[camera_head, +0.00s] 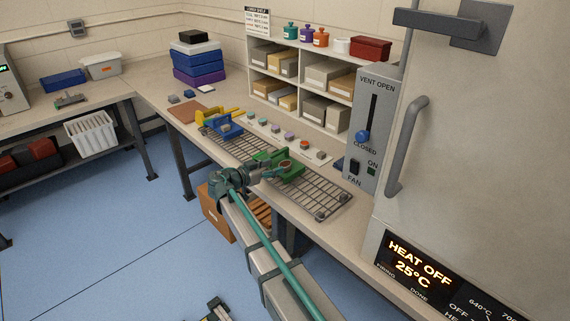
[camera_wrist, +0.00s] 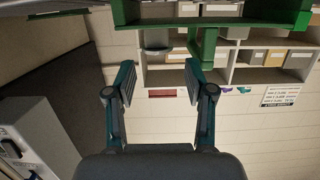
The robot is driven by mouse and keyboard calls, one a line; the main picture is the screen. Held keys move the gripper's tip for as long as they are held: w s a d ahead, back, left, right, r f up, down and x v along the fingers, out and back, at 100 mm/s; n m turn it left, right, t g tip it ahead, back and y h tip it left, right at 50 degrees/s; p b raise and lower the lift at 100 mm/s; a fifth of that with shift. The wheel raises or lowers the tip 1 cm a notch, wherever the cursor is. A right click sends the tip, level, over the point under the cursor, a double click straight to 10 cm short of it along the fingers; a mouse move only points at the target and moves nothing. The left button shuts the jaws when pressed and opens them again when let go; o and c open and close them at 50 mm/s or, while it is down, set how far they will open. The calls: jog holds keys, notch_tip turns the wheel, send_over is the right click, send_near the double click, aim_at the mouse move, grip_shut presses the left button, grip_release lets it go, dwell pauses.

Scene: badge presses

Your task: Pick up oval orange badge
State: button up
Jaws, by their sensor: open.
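My gripper (camera_head: 270,172) is at the green press (camera_head: 294,174) on the wire rack. In the wrist view, my gripper (camera_wrist: 160,78) has its two fingers wide apart with nothing between them. The green press (camera_wrist: 220,18) fills the top of that view, just beyond the fingertips. A small round orange-brown piece (camera_head: 284,163) shows at the green press in the head view. It may be the oval orange badge, but it is too small to tell its shape. No orange badge can be made out in the wrist view.
A blue press (camera_head: 226,127) and a yellow press (camera_head: 206,115) stand left on the wire rack (camera_head: 325,199). A row of small blocks (camera_head: 289,138) lies behind. Shelves with bins (camera_head: 300,80) stand at the back. The kiln (camera_head: 450,150) with its control panel bounds the right side.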

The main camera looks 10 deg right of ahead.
aim_at(285, 163)
jog(key=p+x, duration=0.1)
jog(key=x, duration=0.3)
jog(key=shift+d+f, duration=0.15)
jog(key=shift+d, duration=0.15)
jog(key=c, duration=0.5)
jog(key=shift+c, duration=0.3)
